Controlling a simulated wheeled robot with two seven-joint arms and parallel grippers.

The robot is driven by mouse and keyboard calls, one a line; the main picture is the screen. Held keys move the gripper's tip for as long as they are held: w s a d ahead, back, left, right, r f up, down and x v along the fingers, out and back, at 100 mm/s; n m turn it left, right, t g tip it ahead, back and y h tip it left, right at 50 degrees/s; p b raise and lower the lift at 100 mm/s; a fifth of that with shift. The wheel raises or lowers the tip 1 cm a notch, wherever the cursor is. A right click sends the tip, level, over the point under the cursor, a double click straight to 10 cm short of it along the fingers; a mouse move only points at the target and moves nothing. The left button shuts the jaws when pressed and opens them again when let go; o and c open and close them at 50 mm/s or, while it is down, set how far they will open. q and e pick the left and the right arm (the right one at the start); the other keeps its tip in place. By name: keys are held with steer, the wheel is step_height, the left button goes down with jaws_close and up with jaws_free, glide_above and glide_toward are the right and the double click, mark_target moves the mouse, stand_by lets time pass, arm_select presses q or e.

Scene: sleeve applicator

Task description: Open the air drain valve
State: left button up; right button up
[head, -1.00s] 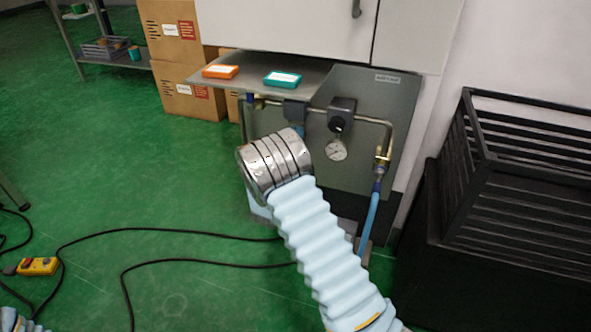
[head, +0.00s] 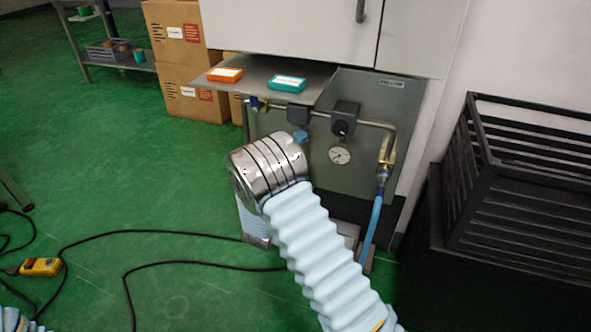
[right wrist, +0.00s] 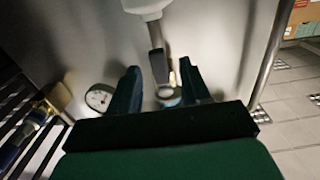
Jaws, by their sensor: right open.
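In the right wrist view, a narrow grey lever (right wrist: 158,62), which looks like the drain valve's handle, extends from a pale rounded part (right wrist: 148,6). My right gripper (right wrist: 160,82) is open, its dark fingers on either side of the lever's end. A small round fitting (right wrist: 168,96) shows between the fingers. I cannot tell whether a finger touches the lever. In the head view, my right wrist covers the gripper and the lever, in front of the grey pipe panel (head: 372,105). My left gripper is out of view.
The panel carries a gauge (head: 340,155), a black regulator knob (head: 343,122) and a brass valve (head: 386,152) with a blue hose (head: 371,225). An orange box (head: 225,74) and a teal box (head: 286,83) lie on the shelf above. A black slatted crate (head: 520,170) stands at right.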

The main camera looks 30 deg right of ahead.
steer(key=v, duration=0.8)
steer(key=s+a+f+n+g+y+p, duration=0.1)
steer(key=s+a+f+n+g+y, duration=0.15)
steer(key=f+y, duration=0.4)
steer(key=s+a+f+n+g+y+p, duration=0.2)
steer(key=s+a+f+y, duration=0.15)
steer(key=f, duration=0.65)
steer(key=s+a+f+n+g+y, duration=0.1)
steer(key=s+a+n+g+y, duration=0.1)
steer(key=s, duration=0.6)
steer(key=s+a+f+n+g+y+p, duration=0.1)
steer(key=s+a+g+y, duration=0.3)
steer(key=s+a, duration=0.4)
steer(key=shift+s+f+n+y, duration=0.35)
steer(key=shift+s+f+y, duration=0.15)
steer(key=shift+f+y, duration=0.3)
